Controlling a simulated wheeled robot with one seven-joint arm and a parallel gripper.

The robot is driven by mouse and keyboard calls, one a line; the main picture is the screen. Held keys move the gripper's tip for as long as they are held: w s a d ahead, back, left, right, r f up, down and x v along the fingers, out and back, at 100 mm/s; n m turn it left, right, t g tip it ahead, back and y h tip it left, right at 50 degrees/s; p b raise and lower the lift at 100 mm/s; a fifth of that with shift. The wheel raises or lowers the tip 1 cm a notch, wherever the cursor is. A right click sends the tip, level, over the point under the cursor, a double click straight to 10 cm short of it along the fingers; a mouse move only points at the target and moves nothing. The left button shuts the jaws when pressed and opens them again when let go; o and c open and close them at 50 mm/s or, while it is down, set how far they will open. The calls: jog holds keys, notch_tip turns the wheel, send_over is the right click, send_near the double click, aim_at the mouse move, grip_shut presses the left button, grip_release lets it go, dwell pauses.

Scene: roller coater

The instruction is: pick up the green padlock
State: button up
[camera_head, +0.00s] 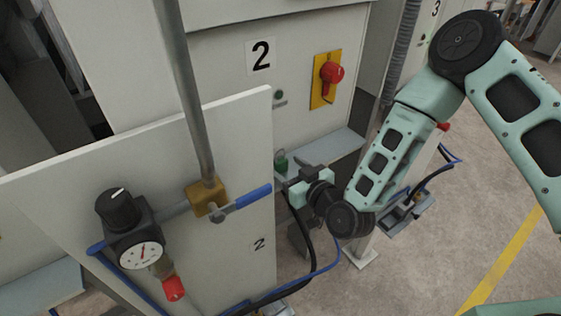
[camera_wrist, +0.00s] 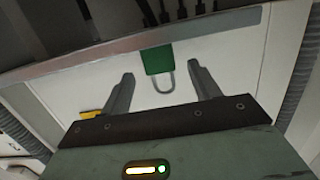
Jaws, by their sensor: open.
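The green padlock (camera_head: 281,163) sits near the inner edge of a grey shelf below the cabinet marked 2, just left of my gripper in the head view. In the wrist view the padlock (camera_wrist: 158,60) shows its green body at the far side, with its metal shackle pointing toward my gripper. My gripper (camera_wrist: 162,82) is open, and the padlock lies ahead of and roughly between its two fingers. The fingers do not appear to touch it. In the head view my gripper (camera_head: 291,180) is small and partly hidden by its own wrist.
A white panel (camera_head: 130,150) with a pressure gauge (camera_head: 139,255) and a blue-handled valve (camera_head: 252,196) stands close on the left. A red switch (camera_head: 331,73) on a yellow plate is above. Hoses hang below my gripper. Open floor (camera_head: 440,240) lies at the right.

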aim_at(283, 164)
jog(key=shift+p+x, duration=0.7)
jog(key=shift+x, duration=1.25)
jog(key=shift+f, duration=0.15)
jog(key=c, duration=1.1)
jog(key=shift+r+b, duration=1.3)
jog(key=shift+r, duration=3.7)
